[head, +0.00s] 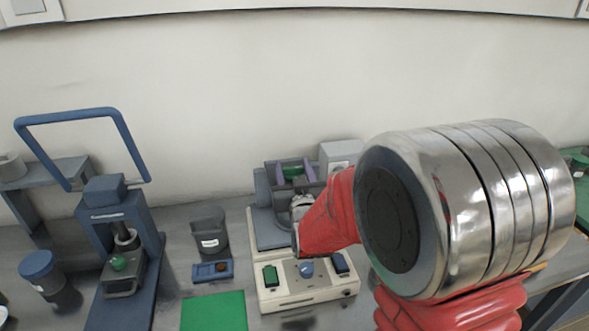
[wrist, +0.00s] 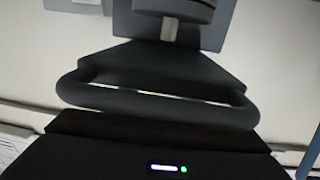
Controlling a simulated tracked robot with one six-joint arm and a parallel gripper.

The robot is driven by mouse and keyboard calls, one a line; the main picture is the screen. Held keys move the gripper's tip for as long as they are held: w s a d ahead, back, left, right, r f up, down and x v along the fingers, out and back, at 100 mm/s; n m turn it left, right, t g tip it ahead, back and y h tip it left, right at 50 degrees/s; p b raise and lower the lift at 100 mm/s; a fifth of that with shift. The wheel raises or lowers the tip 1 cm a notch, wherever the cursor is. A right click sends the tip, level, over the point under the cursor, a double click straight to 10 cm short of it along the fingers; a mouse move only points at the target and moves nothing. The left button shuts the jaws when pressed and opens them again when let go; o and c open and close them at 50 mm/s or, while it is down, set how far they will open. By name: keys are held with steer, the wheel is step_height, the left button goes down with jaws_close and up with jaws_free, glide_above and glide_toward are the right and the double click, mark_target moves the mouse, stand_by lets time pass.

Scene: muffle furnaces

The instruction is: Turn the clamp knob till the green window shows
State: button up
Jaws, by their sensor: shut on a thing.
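The clamp machine (head: 308,288) has a cream base, a grey upper deck and a purple clamp frame (head: 311,171) around a green part (head: 293,173). My gripper (head: 297,212) is at the machine's deck, just in front of the clamp frame, mostly hidden by my red arm. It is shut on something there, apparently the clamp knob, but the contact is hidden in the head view. The wrist view shows a dark round part (wrist: 175,6) on a short grey stem beyond my black gripper body. I cannot make out a green window.
The base carries a green rocker switch (head: 270,275), a blue dial (head: 306,269) and a dark blue switch (head: 340,263). A blue press (head: 120,225), a dark cup (head: 209,232) and a green mat (head: 213,312) are to the left. A wall stands close behind.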

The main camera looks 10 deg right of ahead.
steer(key=shift+m+g+h, duration=0.7)
steer(key=shift+m+h, duration=1.1)
steer(key=shift+h, duration=1)
steer(key=o, duration=1)
steer(key=shift+o, duration=0.2)
steer(key=v, duration=1.3)
steer(key=shift+s, duration=0.4)
steer(key=shift+a+f, duration=0.1)
